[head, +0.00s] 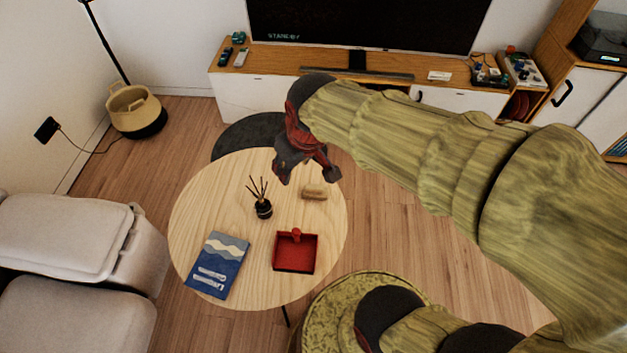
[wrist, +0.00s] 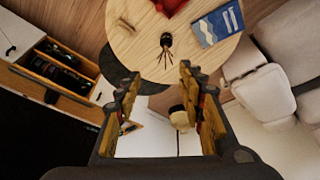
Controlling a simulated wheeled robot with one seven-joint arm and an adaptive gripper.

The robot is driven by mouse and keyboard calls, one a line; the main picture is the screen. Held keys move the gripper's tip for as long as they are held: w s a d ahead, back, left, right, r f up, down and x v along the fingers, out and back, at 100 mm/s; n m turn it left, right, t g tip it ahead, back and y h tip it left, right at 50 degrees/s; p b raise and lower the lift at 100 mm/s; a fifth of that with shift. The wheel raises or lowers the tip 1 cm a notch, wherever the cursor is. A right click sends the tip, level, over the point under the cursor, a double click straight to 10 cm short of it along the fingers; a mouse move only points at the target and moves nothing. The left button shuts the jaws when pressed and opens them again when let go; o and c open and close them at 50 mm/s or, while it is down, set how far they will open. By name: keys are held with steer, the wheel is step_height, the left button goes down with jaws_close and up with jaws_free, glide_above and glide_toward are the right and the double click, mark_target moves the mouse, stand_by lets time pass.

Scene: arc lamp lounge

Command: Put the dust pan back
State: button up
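The red dust pan (head: 296,254) lies on the round wooden table (head: 215,200), near its front right part, with its handle pointing toward the back. In the wrist view only part of the dust pan (wrist: 170,5) shows, cut off at the top edge. My gripper (head: 307,176) hangs over the far side of the table, apart from the dust pan. Its fingers are spread with nothing between them, as the wrist view also shows (wrist: 158,80). A small tan brush-like block (head: 314,192) lies on the table just below the gripper in the head view.
A black reed diffuser (head: 263,208) and a blue book (head: 217,265) are on the table. A TV bench (head: 290,60) stands behind, a woven basket (head: 135,110) at back left, and a pale sofa (head: 75,240) at left. Wooden floor is clear right of the table.

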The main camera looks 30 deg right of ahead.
steer(key=s+r+m+t, duration=0.1)
steer(key=s+r+m, duration=0.1)
steer(key=s+r, duration=0.3)
steer(key=s, duration=0.4)
steer(key=shift+s+a+r, duration=0.3)
steer(key=shift+s+r, duration=0.05)
steer(key=shift+a, duration=0.1)
steer(key=shift+c, duration=1.1)
